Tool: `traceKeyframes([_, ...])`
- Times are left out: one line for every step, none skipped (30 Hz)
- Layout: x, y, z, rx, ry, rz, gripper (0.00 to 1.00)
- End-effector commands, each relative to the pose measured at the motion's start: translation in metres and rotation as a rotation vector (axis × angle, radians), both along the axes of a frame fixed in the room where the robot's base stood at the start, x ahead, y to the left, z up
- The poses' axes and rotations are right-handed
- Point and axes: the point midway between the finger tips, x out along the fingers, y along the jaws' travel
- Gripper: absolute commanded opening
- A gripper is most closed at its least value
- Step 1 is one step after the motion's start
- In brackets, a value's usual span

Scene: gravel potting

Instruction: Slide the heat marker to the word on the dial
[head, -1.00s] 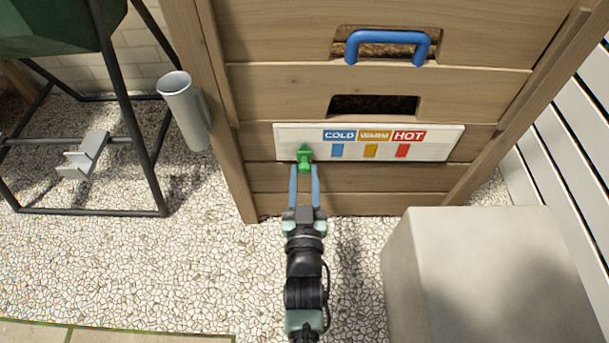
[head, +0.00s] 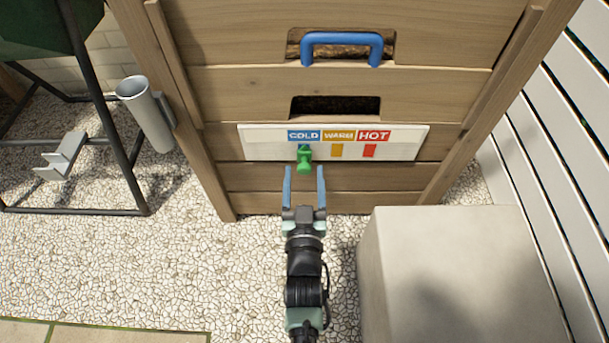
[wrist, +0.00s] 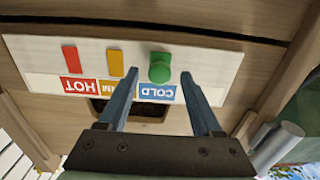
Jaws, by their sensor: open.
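The white dial panel (head: 262,146) is on the front of the wooden box, with the words COLD, WARM and HOT from left to right. The green heat marker (head: 304,160) sits under COLD and covers the blue bar there. In the wrist view, where the panel appears upside down, the marker (wrist: 160,68) also lies at the COLD label (wrist: 157,92). My gripper (head: 304,172) is open in front of the panel, its blue fingers spread to either side of the marker's lower end and apart from it.
A blue handle (head: 342,40) and a dark slot (head: 342,107) are above the panel. A pale block (head: 450,270) stands at the lower right. A grey tube (head: 146,112) is fixed at the box's left post.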

Motion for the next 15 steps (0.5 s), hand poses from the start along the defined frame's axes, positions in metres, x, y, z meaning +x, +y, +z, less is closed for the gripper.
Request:
traceKeyframes([0.0,0.0,0.0,0.0,0.0,0.0,0.66])
traceKeyframes([0.0,0.0,0.0,0.0,0.0,0.0,0.66])
traceKeyframes([0.0,0.0,0.0,0.0,-0.001,0.0,0.66])
traceKeyframes([0.0,0.0,0.0,0.0,-0.001,0.001,0.66])
traceKeyframes([0.0,0.0,0.0,0.0,-0.001,0.001,0.66])
traceKeyframes([0.0,0.0,0.0,0.0,-0.001,0.001,0.66])
traceKeyframes([0.0,0.0,0.001,0.0,-0.001,0.001,0.66])
traceKeyframes([-0.001,0.0,0.001,0.0,0.0,0.001,0.66])
traceKeyframes([-0.003,0.001,0.001,0.0,0.0,0.001,0.66])
traceKeyframes([-0.005,0.001,0.002,0.0,0.001,0.001,0.66])
traceKeyframes([-0.008,0.001,0.002,0.0,0.001,0.001,0.66])
traceKeyframes([-0.013,0.001,0.003,0.0,0.002,0.001,0.66])
traceKeyframes([-0.017,0.001,0.003,0.0,0.003,0.001,0.66])
traceKeyframes([-0.023,0.001,0.004,0.0,0.004,0.001,0.66])
traceKeyframes([-0.031,0.001,0.005,-0.001,0.004,0.001,0.66])
